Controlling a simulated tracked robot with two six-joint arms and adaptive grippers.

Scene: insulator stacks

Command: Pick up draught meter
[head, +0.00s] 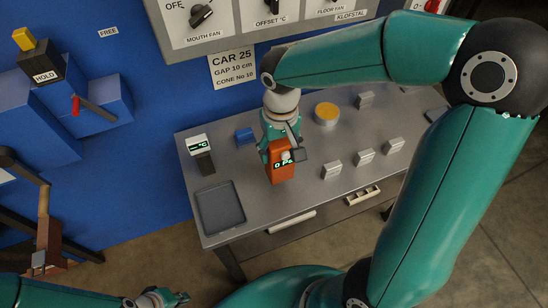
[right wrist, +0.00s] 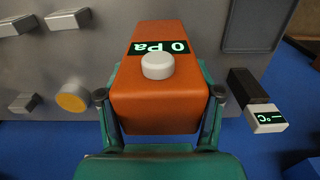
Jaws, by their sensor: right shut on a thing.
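The draught meter is an orange block with a lit "0 Pa" display. It shows in the head view (head: 281,168) over the middle-left of the grey table. In the right wrist view it (right wrist: 155,95) fills the middle, with a round white knob on its face. My right gripper (head: 278,145) is shut on it, with a finger on each side in the right wrist view (right wrist: 160,100). I cannot tell whether its lower end touches the table. My left gripper (head: 165,298) is at the bottom of the head view, away from the table; its jaws are too small to read.
The grey table (head: 290,208) also holds a dark tray (head: 220,207), a thermometer with a °C display (head: 201,150), a blue block (head: 245,136), a yellow-topped disc (head: 327,113) and several grey stacks (head: 364,157). A control panel (head: 260,25) hangs behind on the blue wall.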

